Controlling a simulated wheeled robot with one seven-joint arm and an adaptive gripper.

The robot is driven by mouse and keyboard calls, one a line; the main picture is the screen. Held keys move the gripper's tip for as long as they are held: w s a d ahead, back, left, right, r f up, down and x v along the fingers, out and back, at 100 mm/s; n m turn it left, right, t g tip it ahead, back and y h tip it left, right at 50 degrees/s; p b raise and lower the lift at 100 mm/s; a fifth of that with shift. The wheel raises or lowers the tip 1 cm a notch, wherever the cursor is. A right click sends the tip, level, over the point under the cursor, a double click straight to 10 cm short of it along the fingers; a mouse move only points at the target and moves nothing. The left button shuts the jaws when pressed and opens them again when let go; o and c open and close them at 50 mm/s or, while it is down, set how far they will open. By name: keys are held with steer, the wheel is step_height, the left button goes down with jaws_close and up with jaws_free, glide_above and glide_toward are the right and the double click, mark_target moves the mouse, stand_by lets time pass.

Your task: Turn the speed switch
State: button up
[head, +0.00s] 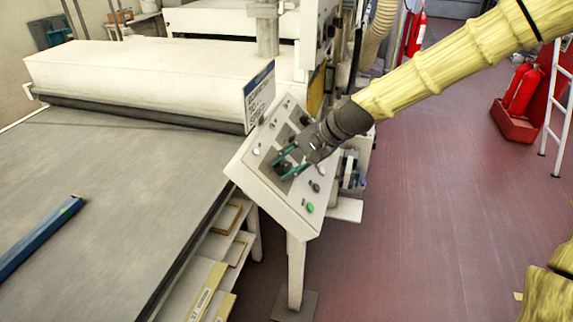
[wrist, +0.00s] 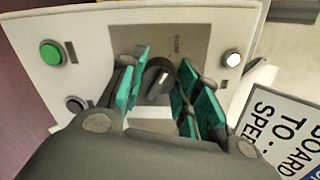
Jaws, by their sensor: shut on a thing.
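The speed switch (wrist: 157,78) is a dark round knob with a white pointer mark, set in a grey field of the white control panel (wrist: 225,25). In the head view the panel (head: 283,200) is tilted on a post, and the knob is mostly hidden by my fingers. My gripper (head: 288,165) reaches down to the panel from the upper right. In the wrist view its teal-padded fingers (wrist: 160,92) stand on both sides of the knob, shut on it. The exact contact of the pads is hard to see.
A green button (wrist: 51,52), a black button (wrist: 75,104) and a white button (wrist: 232,59) sit near the knob. A sign (head: 259,95) stands at the panel's upper left edge. The conveyor belt (head: 110,180) lies left; open floor (head: 430,220) lies right.

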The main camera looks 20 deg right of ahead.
steer(key=o, duration=1)
steer(key=v, duration=1.2)
stand_by(0.4)
